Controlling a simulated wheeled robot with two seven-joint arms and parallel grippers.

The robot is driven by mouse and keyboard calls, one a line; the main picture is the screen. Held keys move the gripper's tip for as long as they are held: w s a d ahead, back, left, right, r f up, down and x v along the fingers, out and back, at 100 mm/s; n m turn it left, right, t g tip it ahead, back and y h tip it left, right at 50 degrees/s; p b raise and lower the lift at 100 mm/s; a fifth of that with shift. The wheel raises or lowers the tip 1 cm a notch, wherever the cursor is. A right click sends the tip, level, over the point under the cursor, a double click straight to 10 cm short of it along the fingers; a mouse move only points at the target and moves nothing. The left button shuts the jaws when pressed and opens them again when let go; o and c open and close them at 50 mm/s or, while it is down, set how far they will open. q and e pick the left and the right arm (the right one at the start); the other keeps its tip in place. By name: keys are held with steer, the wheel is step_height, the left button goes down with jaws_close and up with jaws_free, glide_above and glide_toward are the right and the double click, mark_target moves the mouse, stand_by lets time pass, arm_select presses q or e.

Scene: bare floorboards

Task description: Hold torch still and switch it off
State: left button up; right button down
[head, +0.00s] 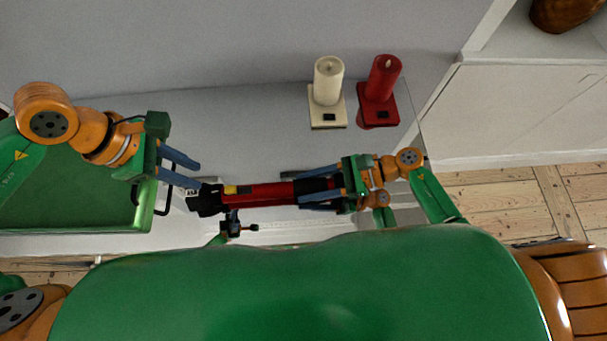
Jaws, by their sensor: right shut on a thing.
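The torch (262,193) is red and black and lies level across the middle of the head view. Its black head points left, with a small yellow patch beside it. My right gripper (305,190) is shut on the black right end of the torch, one finger along each side. My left gripper (199,178) is just left of and slightly above the torch head, with its two fingers apart and nothing seen between them. I cannot make out the switch or whether the torch is lit.
A cream candle (328,80) and a red candle (384,77) stand on square bases on the pale surface beyond the torch. A white cabinet (530,105) with a brown rounded object (562,12) is at the right. Bare floorboards (505,208) show at lower right.

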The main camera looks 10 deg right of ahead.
mark_target(233, 188)
arm_select(q)
steer(key=a, duration=0.2)
steer(key=a+m, duration=0.1)
steer(key=shift+w+r, duration=0.25)
steer(key=shift+r, duration=0.1)
jaws_close()
steer(key=shift+d+x, duration=0.1)
steer(key=shift+x, duration=2.4)
steer(key=shift+d+x, duration=0.15)
steer(key=shift+x, duration=2.4)
steer(key=shift+s+r, duration=0.1)
steer(key=shift+s, duration=0.1)
steer(key=shift+d, duration=1.7)
steer(key=v, duration=1)
steer(key=shift+a, duration=0.15)
steer(key=shift+w, duration=0.15)
